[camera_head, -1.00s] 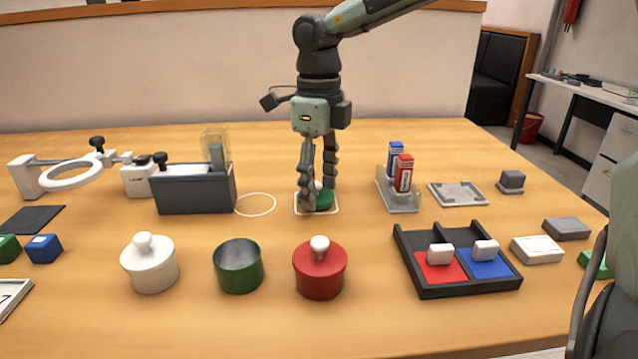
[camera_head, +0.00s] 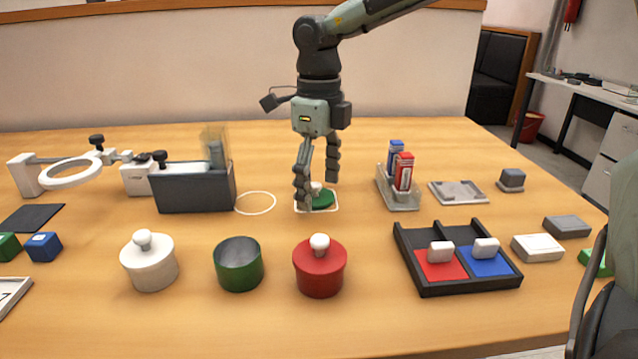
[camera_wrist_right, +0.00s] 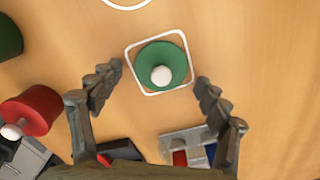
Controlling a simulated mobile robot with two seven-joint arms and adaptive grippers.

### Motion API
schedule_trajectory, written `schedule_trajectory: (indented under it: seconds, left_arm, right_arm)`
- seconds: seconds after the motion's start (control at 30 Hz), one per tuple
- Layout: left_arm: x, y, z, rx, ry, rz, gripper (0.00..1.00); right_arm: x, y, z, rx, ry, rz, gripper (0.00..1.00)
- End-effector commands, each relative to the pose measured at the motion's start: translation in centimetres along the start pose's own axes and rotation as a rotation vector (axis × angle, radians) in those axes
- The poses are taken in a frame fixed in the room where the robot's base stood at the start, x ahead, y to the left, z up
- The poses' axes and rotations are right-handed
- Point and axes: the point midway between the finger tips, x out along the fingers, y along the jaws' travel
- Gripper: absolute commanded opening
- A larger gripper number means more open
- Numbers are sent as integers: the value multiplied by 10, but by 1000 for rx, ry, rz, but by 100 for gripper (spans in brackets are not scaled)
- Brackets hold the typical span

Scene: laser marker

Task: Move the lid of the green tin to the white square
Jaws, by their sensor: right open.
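The green lid (camera_head: 322,199) with a white knob lies inside the white square (camera_head: 334,210) outlined on the table. In the right wrist view the lid (camera_wrist_right: 170,58) sits within the square (camera_wrist_right: 131,48), apart from its outline on most sides. The green tin (camera_head: 239,266) stands lidless between the white tin and the red tin. My right gripper (camera_head: 318,190) is open above the lid, its fingers on either side of the knob and holding nothing. It also shows open in the right wrist view (camera_wrist_right: 160,75). My left gripper is not in view.
A white tin (camera_head: 150,266) and a red tin (camera_head: 320,272) flank the green tin. A grey box (camera_head: 195,190) and a white circle (camera_head: 256,204) are left of the square. A holder (camera_head: 400,200) with blue and red items is to the right.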

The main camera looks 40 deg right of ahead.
Motion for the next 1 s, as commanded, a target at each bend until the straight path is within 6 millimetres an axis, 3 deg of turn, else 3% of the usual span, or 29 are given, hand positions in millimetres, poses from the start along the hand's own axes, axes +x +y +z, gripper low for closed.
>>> schedule_trajectory:
  seconds: [0.17,0.4,0.6,0.8,1.0]
  left_arm:
    - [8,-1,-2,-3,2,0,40]
    - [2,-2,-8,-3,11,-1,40]
    - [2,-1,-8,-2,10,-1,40]
    - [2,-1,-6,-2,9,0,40]
    - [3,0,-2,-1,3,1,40]
  right_arm:
    - [-20,-1,1,1,-5,-2,76]
    - [-74,-1,1,2,-4,-3,76]
    - [-108,0,1,1,-3,-2,76]
    - [-121,0,0,1,0,0,76]
    - [-122,0,0,0,0,0,76]
